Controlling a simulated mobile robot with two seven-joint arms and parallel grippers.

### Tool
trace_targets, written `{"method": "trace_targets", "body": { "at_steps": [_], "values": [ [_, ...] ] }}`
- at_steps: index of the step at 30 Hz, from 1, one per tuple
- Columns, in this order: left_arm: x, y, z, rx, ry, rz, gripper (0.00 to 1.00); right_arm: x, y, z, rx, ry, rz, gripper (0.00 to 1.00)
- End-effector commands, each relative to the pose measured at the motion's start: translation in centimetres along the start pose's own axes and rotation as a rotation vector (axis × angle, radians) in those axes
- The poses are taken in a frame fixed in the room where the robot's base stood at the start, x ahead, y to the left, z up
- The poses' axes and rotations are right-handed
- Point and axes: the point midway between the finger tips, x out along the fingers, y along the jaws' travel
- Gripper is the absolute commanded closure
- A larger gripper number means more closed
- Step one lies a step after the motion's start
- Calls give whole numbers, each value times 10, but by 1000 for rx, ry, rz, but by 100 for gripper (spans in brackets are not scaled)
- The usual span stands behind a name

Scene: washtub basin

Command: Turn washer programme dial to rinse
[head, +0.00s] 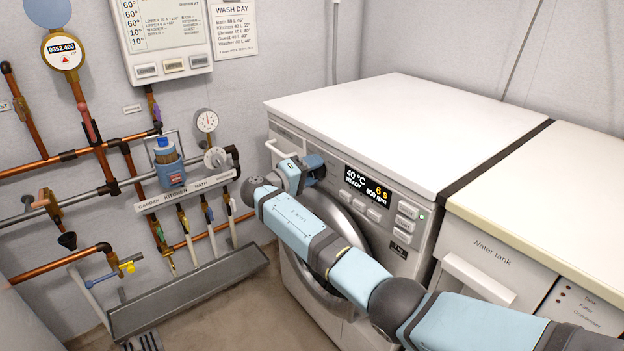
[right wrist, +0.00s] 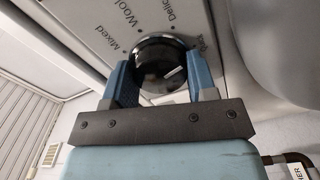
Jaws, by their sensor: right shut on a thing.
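The white washer (head: 390,120) stands in the middle of the head view, its front panel facing left and toward me. My right gripper (head: 312,172) is at the upper left of that panel. In the right wrist view the gripper (right wrist: 161,66) is shut on the round black programme dial (right wrist: 150,52), one blue finger on each side. A pale mark shows on the dial's lower right. Printed labels "Mixed", "Wool" and a partly cut "Delic" curve around its upper side; a rinse label is not readable. The lit display (head: 368,187) reads 40 °C, READY, 6 s and 800 rpm. My left gripper is out of view.
Several panel buttons (head: 360,205) sit below the display. The round door (head: 325,235) is partly behind my right arm. A water tank cabinet (head: 500,255) adjoins the washer on the right. Copper pipes, valves and a grey trough (head: 190,290) fill the left.

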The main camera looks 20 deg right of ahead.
Motion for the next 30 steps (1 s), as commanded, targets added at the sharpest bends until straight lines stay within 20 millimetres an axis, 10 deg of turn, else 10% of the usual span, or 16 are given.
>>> {"method": "trace_targets", "body": {
  "at_steps": [7, 30],
  "values": [
    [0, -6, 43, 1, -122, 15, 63, -1, -6, 2, 233, 0, -2, 72],
    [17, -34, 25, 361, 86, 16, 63, -1, -1, 0, 905, 0, -2, 72]
  ]
}}
